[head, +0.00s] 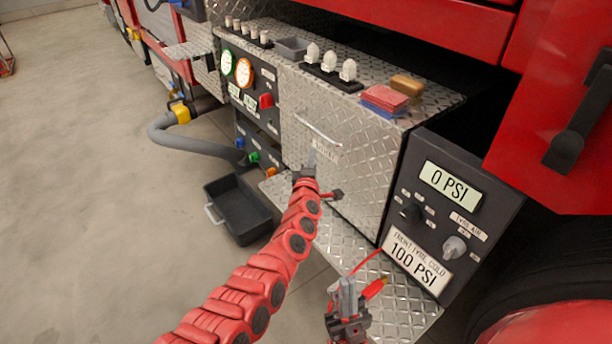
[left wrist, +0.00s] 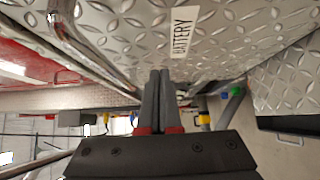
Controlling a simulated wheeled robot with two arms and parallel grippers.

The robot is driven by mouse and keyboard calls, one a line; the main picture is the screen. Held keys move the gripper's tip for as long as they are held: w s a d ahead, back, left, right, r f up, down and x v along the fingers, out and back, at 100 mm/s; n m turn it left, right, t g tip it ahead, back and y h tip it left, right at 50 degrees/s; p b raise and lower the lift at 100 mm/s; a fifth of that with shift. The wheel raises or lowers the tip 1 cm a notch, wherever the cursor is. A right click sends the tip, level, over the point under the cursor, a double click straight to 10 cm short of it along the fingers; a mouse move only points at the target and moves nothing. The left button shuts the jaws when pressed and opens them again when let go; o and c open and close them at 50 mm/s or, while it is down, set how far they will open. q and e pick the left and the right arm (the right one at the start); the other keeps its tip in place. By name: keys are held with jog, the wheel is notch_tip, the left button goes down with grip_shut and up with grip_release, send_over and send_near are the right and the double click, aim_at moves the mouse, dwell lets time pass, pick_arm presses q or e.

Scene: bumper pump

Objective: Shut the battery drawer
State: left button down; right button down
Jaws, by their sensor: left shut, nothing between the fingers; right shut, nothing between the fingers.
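The battery drawer (head: 350,175) has a silver diamond-plate front on the bumper, right of the gauge panel. Its bar handle (head: 318,130) runs above a white BATTERY label (head: 325,150). In the left wrist view the label (left wrist: 182,32) and the handle (left wrist: 82,45) show close by. My left gripper (head: 312,156) is shut and empty, with its fingertips in front of the drawer face just below the handle, near the label. I cannot tell whether they touch it, nor how far the drawer stands out. My right gripper (head: 347,290) is shut and empty, low over the diamond-plate step.
A tyre-air panel (head: 435,225) stands right of the drawer. A red hose end (head: 372,288) is beside my right gripper. A black bin (head: 240,207) is on the floor to the left. Red and blue cloths (head: 386,98) and a sponge (head: 407,85) lie on top.

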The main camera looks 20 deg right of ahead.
pick_arm(q)
jog(key=p+v, duration=0.3)
jog(key=v, duration=0.6)
jog(key=shift+f+p, duration=0.2)
jog(key=shift+p, duration=0.1)
